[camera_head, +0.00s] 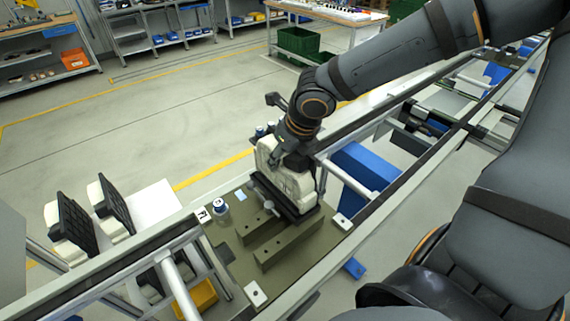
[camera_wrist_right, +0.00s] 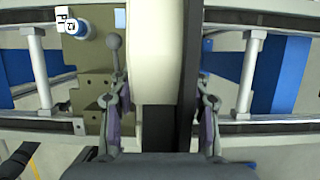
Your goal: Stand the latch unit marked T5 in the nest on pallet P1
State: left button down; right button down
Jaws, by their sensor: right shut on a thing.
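A cream latch unit with a dark plate (camera_head: 290,187) is held over the olive pallet P1 (camera_head: 234,262). My right gripper (camera_head: 293,158) is shut on it from above. In the right wrist view the cream body (camera_wrist_right: 155,60) and dark plate stand between the fingers of this gripper (camera_wrist_right: 162,115). I cannot read a T5 mark on the unit. The nest's two parallel bars (camera_head: 287,246) are on the pallet, just below and in front of the unit. The unit looks roughly upright; whether its base touches the pallet cannot be told. My left gripper is not in view.
A P1 tag (camera_head: 203,214) and a blue-topped post (camera_head: 219,206) stand at the pallet's left corner. Two more cream units with black plates (camera_head: 72,226) stand at left. Conveyor rails (camera_head: 318,275) border the pallet. A blue box (camera_head: 362,172) lies beyond it at right.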

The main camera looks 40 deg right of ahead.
jog(key=shift+s+a+r, duration=0.1)
jog(key=shift+s+r, duration=0.05)
jog(key=c, duration=0.6)
grip_release()
jog(key=shift+f, duration=0.2)
jog(key=shift+c, duration=0.2)
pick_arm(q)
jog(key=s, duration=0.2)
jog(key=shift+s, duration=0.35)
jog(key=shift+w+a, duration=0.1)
pick_arm(e)
jog(key=shift+r, duration=0.45)
jog(key=p+v, duration=0.3)
jog(key=v, duration=0.7)
jog(key=shift+s+r, duration=0.15)
jog(key=shift+r, duration=0.15)
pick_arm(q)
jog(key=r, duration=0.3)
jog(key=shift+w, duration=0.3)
pick_arm(e)
jog(key=shift+s+r, duration=0.1)
jog(key=shift+r, duration=0.25)
